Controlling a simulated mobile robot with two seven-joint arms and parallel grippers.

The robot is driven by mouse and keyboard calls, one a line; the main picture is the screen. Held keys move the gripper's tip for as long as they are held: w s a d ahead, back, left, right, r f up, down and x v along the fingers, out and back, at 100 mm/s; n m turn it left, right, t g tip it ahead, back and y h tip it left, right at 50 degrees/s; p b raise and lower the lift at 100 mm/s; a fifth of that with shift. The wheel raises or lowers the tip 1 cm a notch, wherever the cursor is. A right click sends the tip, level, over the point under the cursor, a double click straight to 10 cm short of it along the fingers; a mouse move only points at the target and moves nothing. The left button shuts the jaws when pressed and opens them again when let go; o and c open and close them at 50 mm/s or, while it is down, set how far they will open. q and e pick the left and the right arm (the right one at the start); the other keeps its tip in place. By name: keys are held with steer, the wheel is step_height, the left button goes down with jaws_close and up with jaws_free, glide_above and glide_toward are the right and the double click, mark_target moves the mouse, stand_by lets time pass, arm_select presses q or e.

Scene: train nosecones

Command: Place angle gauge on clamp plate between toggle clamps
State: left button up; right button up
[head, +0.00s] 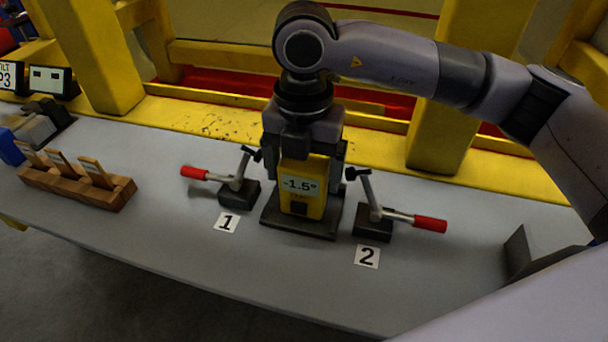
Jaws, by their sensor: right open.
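The yellow angle gauge (296,208) stands upright on the dark clamp plate (278,222), and its display reads -1.5°. The left toggle clamp (238,187), with a red handle, stands at label 1. The right toggle clamp (376,216), also red-handled, stands at label 2. The gauge is between the two clamps, and both red handles point outward. My right gripper (312,163) comes down from above around the top of the gauge, with its jaws open on either side. The gripper hides the gauge's top. My left gripper is not in view.
A wooden block (77,188) holding several upright wooden pieces sits at the left. Small display units (50,80) stand at the back left. A grey box (540,248) is at the right. Yellow beams rise behind the grey table (180,250), whose front middle is clear.

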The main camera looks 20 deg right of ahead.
step_height(320, 180, up, 10)
steer(key=shift+r+b, duration=0.1)
steer(key=shift+b, duration=0.3)
stand_by(0.3)
